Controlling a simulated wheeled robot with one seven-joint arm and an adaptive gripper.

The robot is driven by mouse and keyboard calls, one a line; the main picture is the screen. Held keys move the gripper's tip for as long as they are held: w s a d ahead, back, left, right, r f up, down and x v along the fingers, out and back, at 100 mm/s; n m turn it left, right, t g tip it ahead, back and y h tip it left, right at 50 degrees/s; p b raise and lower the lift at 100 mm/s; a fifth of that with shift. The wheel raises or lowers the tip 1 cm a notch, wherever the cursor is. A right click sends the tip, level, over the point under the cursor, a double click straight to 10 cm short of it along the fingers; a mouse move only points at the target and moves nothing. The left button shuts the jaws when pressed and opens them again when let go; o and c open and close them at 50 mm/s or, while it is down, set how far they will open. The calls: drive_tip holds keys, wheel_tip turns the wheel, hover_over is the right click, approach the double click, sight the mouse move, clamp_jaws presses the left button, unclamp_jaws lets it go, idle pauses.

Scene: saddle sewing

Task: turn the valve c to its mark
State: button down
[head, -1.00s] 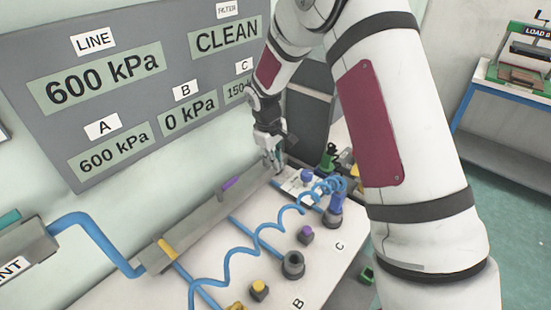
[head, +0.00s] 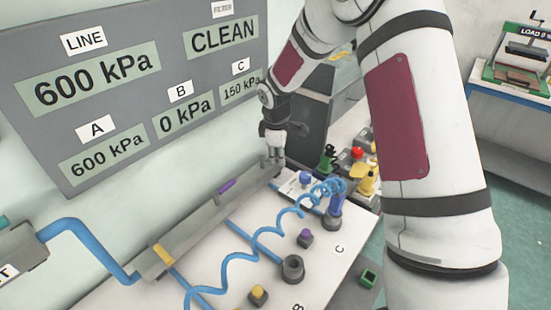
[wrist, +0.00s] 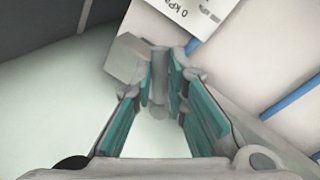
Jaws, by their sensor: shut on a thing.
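My gripper (head: 275,160) is at the far right end of the grey manifold bar (head: 205,226), beside the wall panel. In the wrist view my gripper (wrist: 161,78) has its teal-padded fingers closed around a narrow grey piece (wrist: 158,88), which looks like the handle of valve C. The grey block end (wrist: 125,62) of the bar shows beside the fingertips. The panel's C display (head: 240,88) reads 150 kPa. I cannot make out valve C's mark.
A yellow valve handle (head: 163,254) and a purple one (head: 226,186) sit along the bar. A white plate with a blue knob (head: 305,178) lies right of my gripper. A coiled blue hose (head: 255,243) crosses the bench. Red and yellow items (head: 362,168) stand behind.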

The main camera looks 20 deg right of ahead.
drive_tip(key=w+n, duration=0.1)
drive_tip(key=n, duration=0.1)
drive_tip(key=w+n+y, duration=0.1)
drive_tip(key=n, duration=0.3)
drive_tip(key=shift+w+d+b, duration=0.3)
drive_tip(key=shift+w+d, duration=0.1)
drive_tip(key=n, duration=0.1)
drive_tip(key=w+n, duration=0.1)
drive_tip(key=n, duration=0.1)
drive_tip(key=shift+w+a+n+y+b, duration=0.1)
drive_tip(key=shift+w+n+y+b, duration=0.05)
drive_tip(key=shift+n+y+b, duration=0.2)
drive_tip(key=shift+w+a+n+y, duration=0.25)
drive_tip(key=shift+w+n, duration=0.15)
drive_tip(key=shift+n, duration=0.65)
drive_tip(key=c, duration=1.6)
unclamp_jaws()
drive_tip(key=v, duration=1.2)
